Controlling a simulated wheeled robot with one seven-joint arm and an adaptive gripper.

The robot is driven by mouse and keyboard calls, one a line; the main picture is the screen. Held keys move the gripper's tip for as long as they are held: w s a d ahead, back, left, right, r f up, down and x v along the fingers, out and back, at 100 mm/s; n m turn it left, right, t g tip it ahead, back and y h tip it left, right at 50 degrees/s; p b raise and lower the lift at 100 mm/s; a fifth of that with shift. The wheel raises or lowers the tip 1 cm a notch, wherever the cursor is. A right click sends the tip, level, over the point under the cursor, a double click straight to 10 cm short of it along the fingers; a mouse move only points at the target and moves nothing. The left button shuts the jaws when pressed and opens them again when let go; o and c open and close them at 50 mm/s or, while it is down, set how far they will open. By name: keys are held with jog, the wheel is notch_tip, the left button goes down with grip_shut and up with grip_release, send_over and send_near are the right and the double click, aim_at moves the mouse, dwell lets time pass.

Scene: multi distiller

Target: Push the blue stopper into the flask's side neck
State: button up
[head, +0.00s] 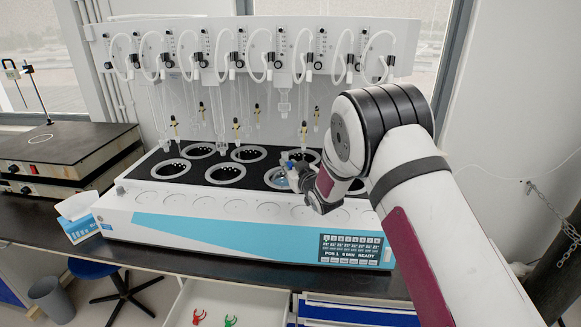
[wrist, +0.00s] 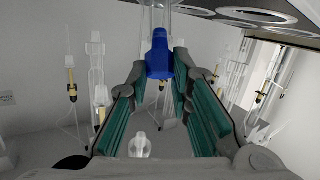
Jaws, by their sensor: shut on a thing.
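The blue stopper (wrist: 159,58) is between the fingertips of my gripper (wrist: 160,72) in the wrist view, with teal pads on both sides. My gripper is shut on it. Its narrower end points to the top of that view and overlaps a clear glass tube (wrist: 158,12), which looks like the side neck; I cannot tell how far in it sits. In the head view my gripper (head: 303,170) is low over the front row of wells, beside a clear round flask (head: 281,181).
The white distiller (head: 220,225) has a black top with several ringed wells (head: 225,173). Glass tubes with yellow clips (head: 236,128) hang behind my gripper from a white rack (head: 250,40). A hotplate (head: 60,160) stands at the left. An open drawer is below.

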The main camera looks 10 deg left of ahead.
jog(key=shift+w+a+f+b, duration=0.1)
jog(key=shift+w+f+b, duration=0.2)
jog(key=shift+f, duration=0.15)
dwell(0.4)
jog(key=o, duration=0.8)
jog(key=v, duration=1.2)
